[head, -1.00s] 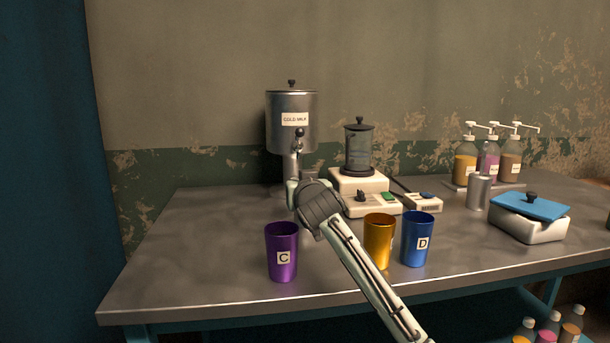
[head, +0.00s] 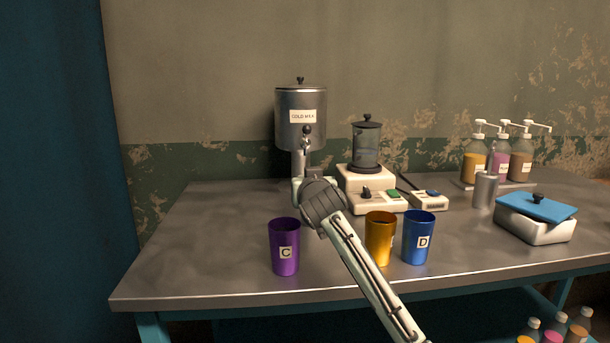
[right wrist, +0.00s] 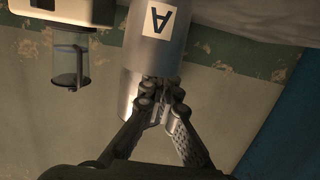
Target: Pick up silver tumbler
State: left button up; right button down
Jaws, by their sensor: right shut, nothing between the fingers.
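A silver tumbler (right wrist: 158,45) with a white label "A" shows upside down at the top middle of the right wrist view. My right gripper (right wrist: 160,92) is just below it in that picture, its fingers shut and empty, overlapping the tumbler's end. I cannot tell whether they touch it. In the head view my right gripper (head: 300,190) is in front of the cold milk dispenser, and the tumbler "A" cannot be made out there. Another silver cup (head: 485,189) stands at the right of the table. My left gripper is not in view.
Purple cup "C" (head: 285,246), a gold cup (head: 380,240) and blue cup "D" (head: 418,238) stand near the table's front. The cold milk dispenser (head: 300,120), a blender (head: 366,150) and pump bottles (head: 497,158) stand behind. A blue-lidded box (head: 536,220) is at right.

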jog(key=s+r, duration=0.1)
jog(key=s, duration=1.1)
jog(key=shift+d+r, duration=0.15)
jog(key=shift+r, duration=0.2)
jog(key=c, duration=2.2)
grip_release()
